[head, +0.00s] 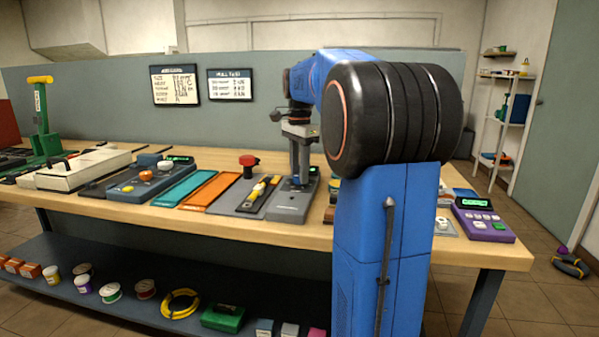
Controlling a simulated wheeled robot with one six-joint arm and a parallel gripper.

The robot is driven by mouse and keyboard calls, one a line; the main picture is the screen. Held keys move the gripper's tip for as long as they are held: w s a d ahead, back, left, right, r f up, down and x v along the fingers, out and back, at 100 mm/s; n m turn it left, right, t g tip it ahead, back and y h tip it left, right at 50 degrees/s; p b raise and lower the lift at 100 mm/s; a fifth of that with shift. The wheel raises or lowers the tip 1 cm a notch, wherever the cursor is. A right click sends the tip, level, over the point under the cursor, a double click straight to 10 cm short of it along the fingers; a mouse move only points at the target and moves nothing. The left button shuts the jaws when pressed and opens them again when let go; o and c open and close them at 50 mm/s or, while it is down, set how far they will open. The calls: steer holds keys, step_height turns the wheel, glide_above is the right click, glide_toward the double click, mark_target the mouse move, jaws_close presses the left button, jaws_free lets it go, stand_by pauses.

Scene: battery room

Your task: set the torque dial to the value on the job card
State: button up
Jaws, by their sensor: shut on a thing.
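My gripper (299,183) points straight down at the top of a grey unit (289,208) on the bench. Its fingers are shut on the small dial there, and they hide most of it. A small green display (313,171) shows behind the fingers at the back of this unit; its reading is too small to make out. Two framed cards hang on the grey back panel, a left one (175,86) and a right one (230,84). Their text is too blurred to read, and I cannot tell which is the job card.
Left of the gripper lie a yellow-and-black tool (258,193), a red knob (249,161), an orange tray (197,190), a teal tray (176,188) and a blue control box (140,184). A purple meter (482,219) stands at the right. My arm hides part of the bench.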

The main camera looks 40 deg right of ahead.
stand_by(0.4)
steer(key=o, duration=1)
steer(key=shift+o, duration=0.2)
step_height(320, 180, up, 17)
steer(key=shift+r, duration=0.2)
